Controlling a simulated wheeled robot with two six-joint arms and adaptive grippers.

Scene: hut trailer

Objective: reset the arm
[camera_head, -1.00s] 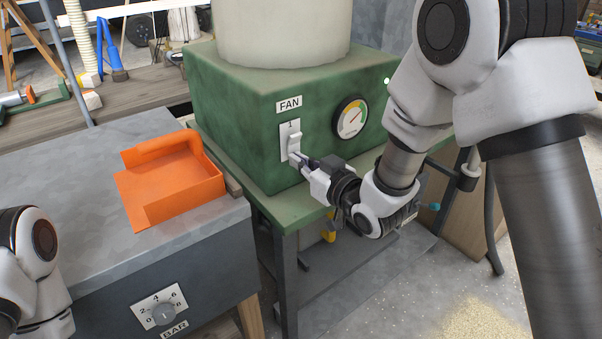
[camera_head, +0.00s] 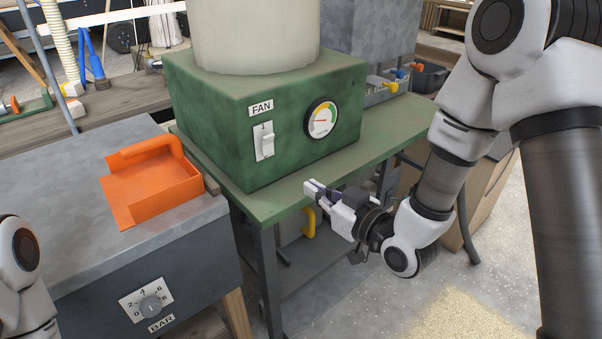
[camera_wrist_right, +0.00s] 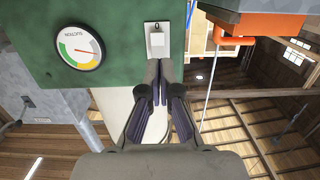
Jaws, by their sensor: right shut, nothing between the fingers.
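My right gripper (camera_head: 308,188) is shut and empty. It hangs in front of the green bench's front edge, below and right of the white fan switch (camera_head: 266,142) and clear of it. In the right wrist view my right gripper (camera_wrist_right: 164,68) shows its purple-padded fingers, with the switch (camera_wrist_right: 156,37) beyond their tips. The switch sits on the green fan box (camera_head: 225,130) under a FAN label. The round gauge (camera_head: 321,118) beside it has its needle pointing left. Part of my left arm shows at the left edge; its gripper is out of view.
An orange scoop-like tray (camera_head: 150,185) lies on the grey cabinet top (camera_head: 60,190) at left. The cabinet front has a BAR dial (camera_head: 150,306). Yellow handle (camera_head: 309,221) hangs below the bench.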

